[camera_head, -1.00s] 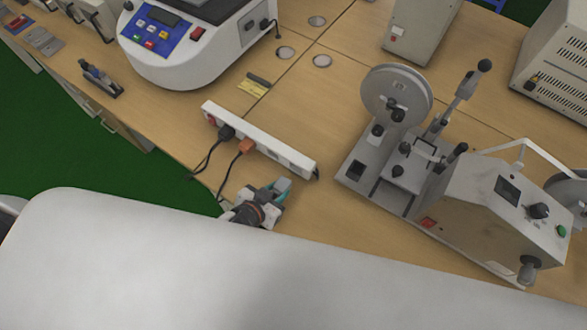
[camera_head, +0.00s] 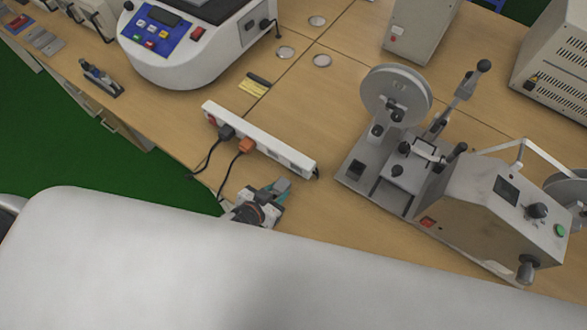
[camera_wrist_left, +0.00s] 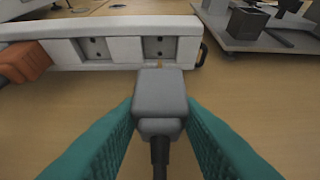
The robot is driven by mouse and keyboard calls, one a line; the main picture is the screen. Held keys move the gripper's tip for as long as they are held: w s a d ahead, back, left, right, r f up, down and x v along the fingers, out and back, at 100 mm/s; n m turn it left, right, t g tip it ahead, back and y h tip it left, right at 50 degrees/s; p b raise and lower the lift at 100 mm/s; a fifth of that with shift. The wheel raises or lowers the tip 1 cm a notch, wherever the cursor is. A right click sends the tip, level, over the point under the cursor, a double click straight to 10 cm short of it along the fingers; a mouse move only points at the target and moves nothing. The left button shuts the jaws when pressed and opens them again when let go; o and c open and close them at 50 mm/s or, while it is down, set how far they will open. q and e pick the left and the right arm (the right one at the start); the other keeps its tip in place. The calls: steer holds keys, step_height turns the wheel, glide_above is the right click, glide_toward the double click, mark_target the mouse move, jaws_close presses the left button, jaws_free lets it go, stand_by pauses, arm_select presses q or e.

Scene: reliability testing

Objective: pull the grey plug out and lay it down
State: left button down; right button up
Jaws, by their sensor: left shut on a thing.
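The grey plug (camera_wrist_left: 160,98) is held between the teal fingers of my left gripper (camera_wrist_left: 160,125) in the left wrist view. Its dark cable runs back toward the wrist. The white power strip (camera_wrist_left: 120,25) lies just beyond it, and two empty sockets face me. The plug appears out of the sockets, close in front of the strip; its prongs are mostly hidden. In the head view my left gripper (camera_head: 280,190) is low over the table, in front of the power strip (camera_head: 275,153). My right gripper is not in view.
A black plug (camera_head: 226,131) and an orange plug (camera_head: 245,146) sit in the strip, with cables over the table edge. A grey reel machine (camera_head: 400,165) stands to the right. A white device with a blue panel (camera_head: 185,45) stands behind. Bare table lies between strip and machine.

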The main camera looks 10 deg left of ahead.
arm_select(q)
steer(key=shift+f+b, duration=0.7)
steer(key=shift+f, duration=0.65)
steer(key=c, duration=0.9)
jaws_free()
steer(key=shift+s+r, duration=0.1)
steer(key=v, duration=1.1)
steer(key=shift+s+a+r, duration=0.15)
steer(key=shift+s+r, duration=0.1)
steer(key=shift+r, duration=0.05)
